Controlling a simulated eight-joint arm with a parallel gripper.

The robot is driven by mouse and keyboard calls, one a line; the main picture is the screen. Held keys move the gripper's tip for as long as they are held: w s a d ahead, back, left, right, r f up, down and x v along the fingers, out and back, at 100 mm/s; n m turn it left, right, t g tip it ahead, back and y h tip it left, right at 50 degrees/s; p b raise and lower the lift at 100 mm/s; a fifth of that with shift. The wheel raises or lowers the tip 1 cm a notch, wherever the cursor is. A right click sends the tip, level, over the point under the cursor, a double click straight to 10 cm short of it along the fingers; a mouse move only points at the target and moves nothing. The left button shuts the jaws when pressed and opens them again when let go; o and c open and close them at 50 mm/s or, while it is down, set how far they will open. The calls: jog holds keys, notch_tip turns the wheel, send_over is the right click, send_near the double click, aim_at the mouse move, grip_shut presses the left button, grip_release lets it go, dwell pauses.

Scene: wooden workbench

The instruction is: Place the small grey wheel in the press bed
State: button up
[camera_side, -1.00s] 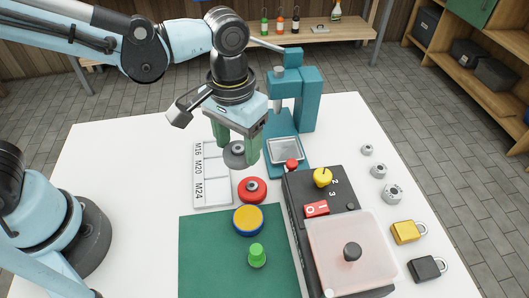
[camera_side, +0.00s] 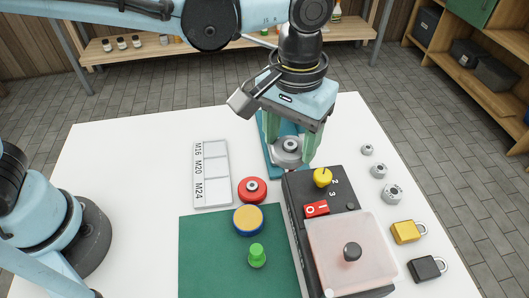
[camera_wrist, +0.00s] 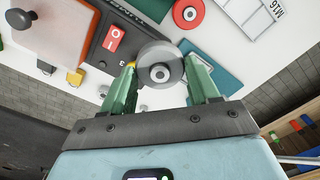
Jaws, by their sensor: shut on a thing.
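My gripper (camera_side: 290,148) is shut on the small grey wheel (camera_side: 288,151) and holds it in the air at the far end of the black control box. The wheel also shows between the green fingers in the wrist view (camera_wrist: 160,68). The teal press (camera_side: 268,142) stands behind my gripper in the side view. Its column and its bed are mostly hidden by my gripper and the wheel there. In the wrist view a teal part (camera_wrist: 222,76) shows behind the right finger.
The black control box (camera_side: 345,200) has a yellow knob (camera_side: 322,177), a red switch (camera_side: 317,209) and a clear cover. A red wheel (camera_side: 252,189) and a yellow-blue disc (camera_side: 248,220) lie to the left. Nuts and padlocks (camera_side: 407,232) line the right edge. A white labelled tray (camera_side: 223,190) is at left.

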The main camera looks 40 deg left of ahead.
jog(key=w+a+f, duration=0.2)
jog(key=w, duration=0.1)
jog(key=w+a+f, duration=0.2)
jog(key=w, duration=0.1)
jog(key=w+a+f, duration=0.1)
jog(key=w+f, duration=0.1)
jog(key=w, duration=0.1)
jog(key=shift+a+f, duration=0.25)
jog(key=shift+a, duration=0.15)
jog(key=shift+f, duration=1.95)
jog(key=shift+f, duration=0.15)
jog(key=o, duration=1.1)
notch_tip(320, 180, up, 12)
jog(key=s+a+t, duration=0.3)
jog(key=s+a, duration=0.3)
jog(key=a, duration=0.4)
jog(key=s+a+f+t, duration=0.1)
jog(key=s+a+t, duration=0.3)
jog(key=a, duration=0.6)
jog(key=shift+s+a+f, duration=0.2)
jog(key=shift+s+a, duration=0.05)
jog(key=shift+s, duration=0.8)
